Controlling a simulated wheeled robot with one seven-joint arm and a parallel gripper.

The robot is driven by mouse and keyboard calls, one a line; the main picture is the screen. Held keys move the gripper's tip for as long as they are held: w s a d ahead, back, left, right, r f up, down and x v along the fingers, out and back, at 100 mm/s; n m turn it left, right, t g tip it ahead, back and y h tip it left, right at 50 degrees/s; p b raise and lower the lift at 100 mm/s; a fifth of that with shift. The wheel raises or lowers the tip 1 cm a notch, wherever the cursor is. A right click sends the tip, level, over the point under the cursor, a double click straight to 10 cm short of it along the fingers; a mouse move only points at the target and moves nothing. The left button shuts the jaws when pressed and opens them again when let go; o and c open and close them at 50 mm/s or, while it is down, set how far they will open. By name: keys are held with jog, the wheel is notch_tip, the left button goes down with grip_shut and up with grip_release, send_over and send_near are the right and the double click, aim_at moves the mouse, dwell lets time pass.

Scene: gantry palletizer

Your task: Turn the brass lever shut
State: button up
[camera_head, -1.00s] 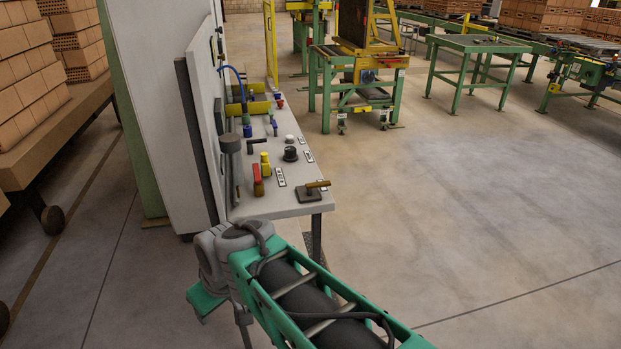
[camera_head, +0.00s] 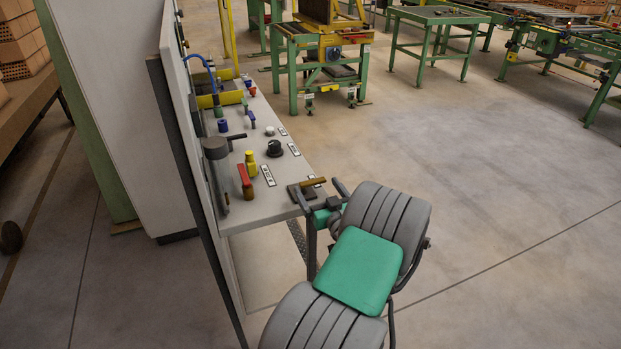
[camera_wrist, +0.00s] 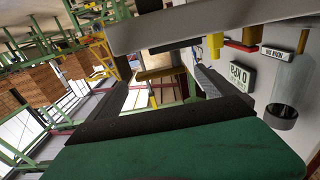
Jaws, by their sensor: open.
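The brass lever (camera_head: 313,182) is a short brass-coloured bar on a dark square base, at the near right corner of the grey control panel (camera_head: 257,208). In the wrist view the lever (camera_wrist: 158,73) shows as a bar between my two fingers. My gripper (camera_head: 322,196) is open at that panel corner, with its dark fingers on either side of the lever. In the wrist view my gripper (camera_wrist: 165,75) shows a gap around the bar, and I see no clear contact. Part of the lever's base is hidden by a finger in the head view.
A red-handled valve (camera_head: 245,181), a yellow fitting (camera_head: 252,161) and a black knob (camera_head: 274,148) stand farther back on the panel. A grey cabinet wall (camera_head: 125,90) rises on its left. Open floor (camera_head: 460,180) lies to the right, with green stands beyond.

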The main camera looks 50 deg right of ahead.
aim_at(314, 184)
jog(key=p+x, duration=0.1)
jog(key=x, duration=0.3)
jog(key=shift+w, duration=0.1)
jog(key=c, duration=2.1)
